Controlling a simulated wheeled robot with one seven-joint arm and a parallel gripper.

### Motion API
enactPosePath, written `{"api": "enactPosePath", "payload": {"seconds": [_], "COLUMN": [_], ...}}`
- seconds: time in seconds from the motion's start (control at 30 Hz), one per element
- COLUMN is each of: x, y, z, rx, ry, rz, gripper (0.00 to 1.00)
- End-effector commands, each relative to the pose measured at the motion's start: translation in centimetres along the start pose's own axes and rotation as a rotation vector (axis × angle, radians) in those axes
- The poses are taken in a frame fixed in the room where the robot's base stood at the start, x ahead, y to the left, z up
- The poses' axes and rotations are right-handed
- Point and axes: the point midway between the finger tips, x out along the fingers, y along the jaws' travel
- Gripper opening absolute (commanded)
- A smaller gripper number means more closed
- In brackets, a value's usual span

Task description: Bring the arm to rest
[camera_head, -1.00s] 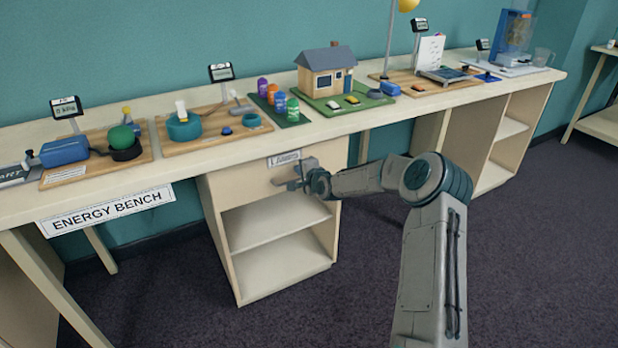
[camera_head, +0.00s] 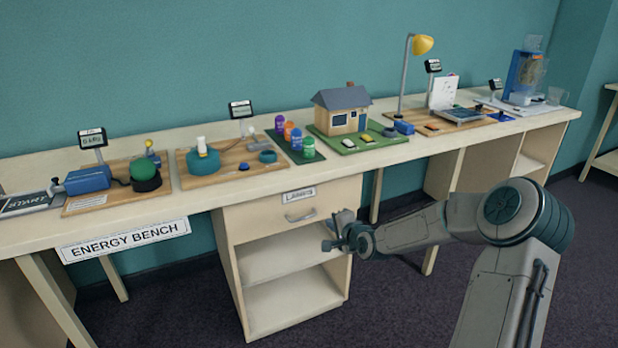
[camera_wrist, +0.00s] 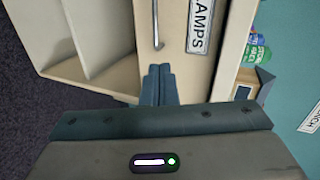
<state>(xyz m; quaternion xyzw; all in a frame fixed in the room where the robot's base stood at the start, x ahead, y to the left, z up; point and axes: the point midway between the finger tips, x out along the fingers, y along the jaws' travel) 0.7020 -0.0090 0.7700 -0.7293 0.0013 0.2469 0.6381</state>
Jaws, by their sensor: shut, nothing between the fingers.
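My gripper (camera_head: 328,236) is shut and empty in the head view. It is in front of the right side of the shelf unit under the bench, a little below and right of the drawer handle (camera_head: 300,215). The drawer (camera_head: 262,217), labelled LAMPS, is closed. In the wrist view my shut fingers (camera_wrist: 158,84) point toward the drawer front, with the handle (camera_wrist: 155,24) beyond them. I cannot tell from the views how wide the gap to the unit is. My arm is stretched out and bent at the elbow.
The energy bench (camera_head: 215,194) carries a model house (camera_head: 342,110), a yellow lamp (camera_head: 423,44), several coloured canisters and wired boards. The open shelves (camera_head: 290,300) are empty. Dark carpet (camera_head: 400,300) lies free in front of the bench.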

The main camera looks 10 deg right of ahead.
Motion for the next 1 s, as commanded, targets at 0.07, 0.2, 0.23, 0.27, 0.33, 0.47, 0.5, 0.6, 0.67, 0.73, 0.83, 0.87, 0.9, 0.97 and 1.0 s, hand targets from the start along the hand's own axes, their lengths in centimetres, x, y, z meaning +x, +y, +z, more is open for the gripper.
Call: {"api": "enactPosePath", "payload": {"seconds": [0.07, 0.2, 0.23, 0.27, 0.33, 0.47, 0.5, 0.6, 0.67, 0.73, 0.83, 0.87, 0.9, 0.97, 1.0], "x": [-1.2, -4.3, -5.1, -5.9, -8.1, -12.5, -13.9, -17.7, -20.1, -23.0, -27.2, -28.4, -30.1, -32.6, -34.3], "y": [-1.0, -1.6, -1.7, -1.9, -2.4, -3.6, -4.1, -5.4, -6.2, -7.1, -8.3, -8.7, -9.2, -9.8, -10.1], "z": [1.4, 3.5, 3.8, 4.1, 4.7, 5.4, 5.6, 6.2, 6.5, 7.0, 7.9, 8.2, 8.6, 9.2, 9.8], "rx": [-0.101, -0.314, -0.359, -0.401, -0.498, -0.656, -0.699, -0.795, -0.844, -0.895, -0.954, -0.969, -0.989, -1.012, -1.028], "ry": [-0.019, -0.055, -0.064, -0.069, -0.086, -0.114, -0.123, -0.148, -0.165, -0.188, -0.229, -0.243, -0.264, -0.297, -0.323], "rz": [0.070, 0.237, 0.272, 0.307, 0.386, 0.519, 0.557, 0.645, 0.692, 0.742, 0.803, 0.817, 0.835, 0.857, 0.868], "gripper": [0.00, 0.00, 0.00, 0.00, 0.00, 0.00, 0.00, 0.00, 0.00, 0.00, 0.00, 0.00, 0.00, 0.00, 0.00]}}
